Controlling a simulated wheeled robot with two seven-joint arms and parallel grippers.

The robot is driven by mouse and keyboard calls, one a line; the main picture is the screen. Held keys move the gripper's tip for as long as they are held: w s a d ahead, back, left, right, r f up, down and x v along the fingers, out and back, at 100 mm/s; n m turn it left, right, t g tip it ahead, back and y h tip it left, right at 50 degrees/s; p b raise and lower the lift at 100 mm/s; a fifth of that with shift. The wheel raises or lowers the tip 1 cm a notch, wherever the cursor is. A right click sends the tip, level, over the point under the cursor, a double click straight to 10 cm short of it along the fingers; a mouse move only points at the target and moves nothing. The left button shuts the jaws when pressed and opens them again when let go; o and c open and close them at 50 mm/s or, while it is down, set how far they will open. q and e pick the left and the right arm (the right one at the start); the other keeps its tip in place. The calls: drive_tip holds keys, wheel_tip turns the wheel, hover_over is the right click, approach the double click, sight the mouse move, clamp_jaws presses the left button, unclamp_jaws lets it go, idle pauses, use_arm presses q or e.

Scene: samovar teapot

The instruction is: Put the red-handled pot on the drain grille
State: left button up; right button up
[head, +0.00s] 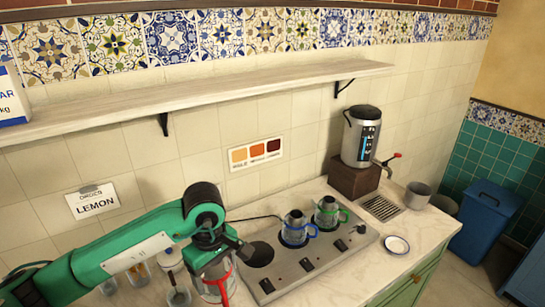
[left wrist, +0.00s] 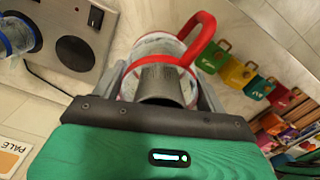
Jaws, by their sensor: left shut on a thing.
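The red-handled pot (head: 213,282) is a glass and metal pot with a red band and handle, below my left gripper (head: 220,257) in the head view. In the left wrist view the pot (left wrist: 160,85) sits between the two fingers, its red handle (left wrist: 203,42) pointing up. My left gripper (left wrist: 160,100) is shut on it. The pot is left of the hot-plate unit; I cannot tell whether it touches the counter. The drain grille (head: 381,207) lies bare under the samovar (head: 362,137) tap at the right. My right gripper is not in view.
A blue-handled pot (head: 296,231) and a green-handled pot (head: 327,213) stand on the hot-plate unit (head: 308,262), between the red-handled pot and the grille. A grey cup (head: 417,195) and a saucer (head: 397,245) are near the grille. A shelf (head: 200,95) runs above. Glasses (head: 139,275) stand at lower left.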

use_arm(q)
drive_tip(key=s+a+f+m, duration=0.4)
drive_tip(key=s+a+m, duration=0.1)
drive_tip(key=m, duration=0.5)
drive_tip(key=shift+a+f, duration=0.15)
drive_tip(key=shift+a, duration=0.6)
